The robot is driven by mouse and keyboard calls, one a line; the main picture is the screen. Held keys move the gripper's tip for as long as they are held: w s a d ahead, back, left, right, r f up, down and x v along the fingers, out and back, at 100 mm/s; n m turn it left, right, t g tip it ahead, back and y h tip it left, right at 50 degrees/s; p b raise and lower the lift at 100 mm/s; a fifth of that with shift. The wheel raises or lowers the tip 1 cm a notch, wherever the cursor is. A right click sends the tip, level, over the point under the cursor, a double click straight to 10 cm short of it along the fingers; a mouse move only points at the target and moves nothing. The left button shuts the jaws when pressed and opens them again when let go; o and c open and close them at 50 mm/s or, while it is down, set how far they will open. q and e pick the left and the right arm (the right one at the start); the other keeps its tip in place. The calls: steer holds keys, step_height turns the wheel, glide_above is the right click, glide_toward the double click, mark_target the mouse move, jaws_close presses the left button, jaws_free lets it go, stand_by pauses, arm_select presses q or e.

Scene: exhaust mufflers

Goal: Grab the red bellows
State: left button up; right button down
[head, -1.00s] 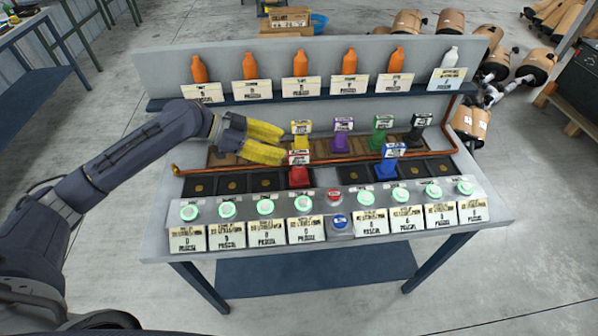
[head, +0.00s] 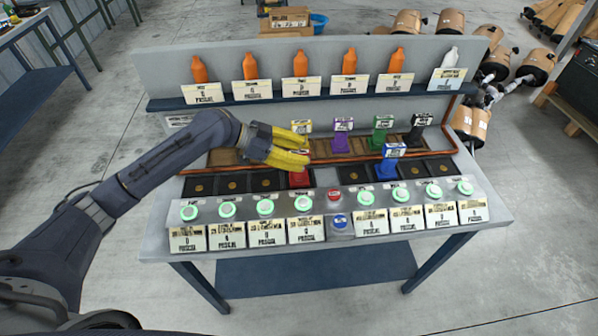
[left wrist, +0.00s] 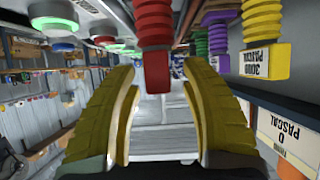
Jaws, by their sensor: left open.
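The red bellows (head: 299,179) stands upright in the front row of the bench, partly hidden by my left gripper in the head view. My left gripper (head: 307,150), with yellow fingers, is open at the bellows' upper part. In the left wrist view the red bellows (left wrist: 153,50) shows in the gap ahead of the open yellow fingers (left wrist: 160,85), and its red block end lies between the fingertips. Whether a finger touches it I cannot tell. My right gripper is not in view.
Yellow (left wrist: 263,40), purple (head: 343,138), green (head: 379,136) and black (head: 415,134) bellows stand in the back row. A blue bellows (head: 387,170) is at the front right. A copper pipe (head: 350,159) crosses between rows. Green-ringed buttons (head: 265,207) line the front, orange bottles (head: 300,63) the shelf.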

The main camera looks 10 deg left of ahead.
arm_select(q)
steer(key=shift+o, duration=0.3)
jaws_close()
stand_by(0.3)
